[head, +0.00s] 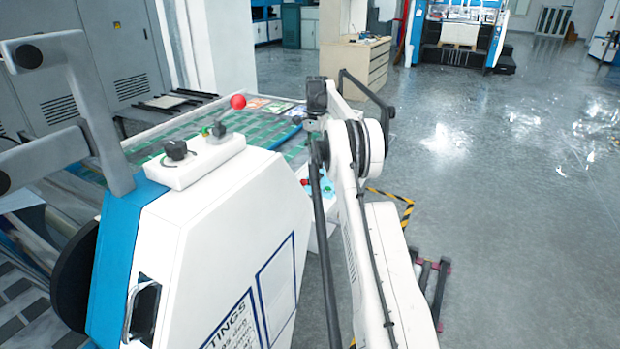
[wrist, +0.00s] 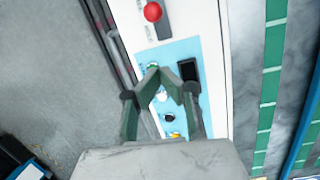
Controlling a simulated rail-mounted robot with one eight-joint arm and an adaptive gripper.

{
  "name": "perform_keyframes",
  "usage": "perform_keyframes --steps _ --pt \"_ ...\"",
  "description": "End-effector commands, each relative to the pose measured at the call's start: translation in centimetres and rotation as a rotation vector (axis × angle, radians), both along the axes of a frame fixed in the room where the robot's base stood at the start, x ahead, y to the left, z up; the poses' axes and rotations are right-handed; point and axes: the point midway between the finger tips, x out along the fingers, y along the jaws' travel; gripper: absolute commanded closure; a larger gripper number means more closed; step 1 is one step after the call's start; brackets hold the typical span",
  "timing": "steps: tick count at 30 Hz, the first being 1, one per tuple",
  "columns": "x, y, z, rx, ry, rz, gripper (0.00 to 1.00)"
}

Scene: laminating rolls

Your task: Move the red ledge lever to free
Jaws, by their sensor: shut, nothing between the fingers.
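In the wrist view a red ball knob (wrist: 153,11) stands over a dark slot plate on a white ledge (wrist: 207,22), near the top edge. Whether its lever sits at free cannot be read. My gripper (wrist: 158,72) is shut and empty, its tips over a light blue button panel (wrist: 178,50), below the knob and apart from it. In the head view a red ball (head: 238,101) stands beyond a white box with black knobs. I cannot tell whether it is the same knob. My arm hides much of the ledge there.
The blue panel carries a black switch (wrist: 188,69) and several buttons, partly behind my fingers. A white machine housing (head: 230,230) fills the head view's lower left. A green-striped bed (wrist: 270,60) lies right of the ledge. Open floor (head: 500,180) spreads at right.

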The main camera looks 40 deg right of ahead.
Motion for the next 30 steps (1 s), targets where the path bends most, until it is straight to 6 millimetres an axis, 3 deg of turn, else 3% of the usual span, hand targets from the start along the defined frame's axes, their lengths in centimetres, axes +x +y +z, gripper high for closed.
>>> perform_keyframes --steps 10,26,30 --pt "-0.1 0.1 -0.8 -0.001 0.0 -0.001 1.0" --pt "-1.0 1.2 -9.7 -0.002 0.0 -0.001 1.0" --pt "-1.3 2.7 -9.0 -0.002 0.0 0.0 1.0"
